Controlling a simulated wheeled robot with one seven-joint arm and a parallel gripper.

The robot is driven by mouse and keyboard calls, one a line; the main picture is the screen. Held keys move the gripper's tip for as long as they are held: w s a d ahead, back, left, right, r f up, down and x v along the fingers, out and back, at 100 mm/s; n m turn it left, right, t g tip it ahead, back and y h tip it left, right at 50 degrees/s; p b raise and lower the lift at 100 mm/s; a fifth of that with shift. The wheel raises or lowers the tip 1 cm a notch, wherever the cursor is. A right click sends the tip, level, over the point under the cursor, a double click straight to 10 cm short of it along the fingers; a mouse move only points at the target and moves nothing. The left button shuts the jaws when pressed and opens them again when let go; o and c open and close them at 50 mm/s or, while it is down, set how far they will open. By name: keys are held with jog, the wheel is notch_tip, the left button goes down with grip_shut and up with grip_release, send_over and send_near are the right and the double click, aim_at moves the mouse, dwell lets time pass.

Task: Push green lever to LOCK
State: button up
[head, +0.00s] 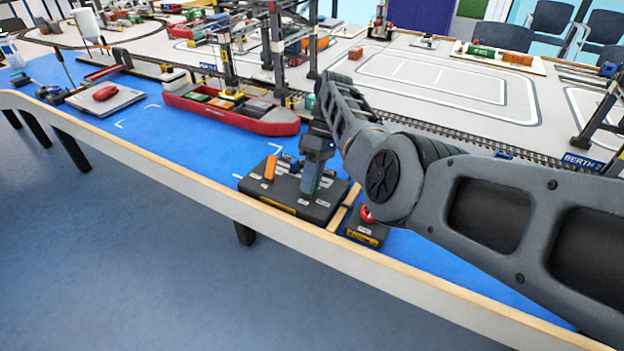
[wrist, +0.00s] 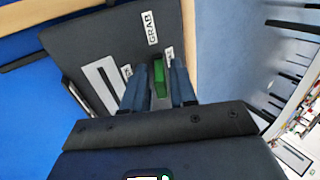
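The green lever (wrist: 160,80) stands on a dark control panel (wrist: 100,45) in the wrist view. My gripper (wrist: 160,84) is open, with one finger on each side of the lever. A narrow gap seems to show beside the lever; I cannot tell whether a finger touches it. A GRAB label (wrist: 151,28) is readable. Two smaller labels beside the fingers are partly hidden, so I cannot read LOCK. In the head view my gripper (head: 314,170) points down over the panel (head: 285,197) and hides the green lever.
An orange lever (head: 270,168) stands on the same panel, left of my gripper. A small box with a red button (head: 366,214) sits to the right, near the table edge. A red ship (head: 235,113) and crane posts stand behind. Blue table surface is clear left of the panel.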

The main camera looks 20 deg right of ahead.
jog(key=shift+o, duration=0.8)
jog(key=v, duration=0.7)
jog(key=shift+d+r+b, duration=0.2)
jog(key=shift+r+b, duration=0.15)
jog(key=shift+b, duration=0.1)
jog(key=shift+w, duration=0.1)
dwell(1.3)
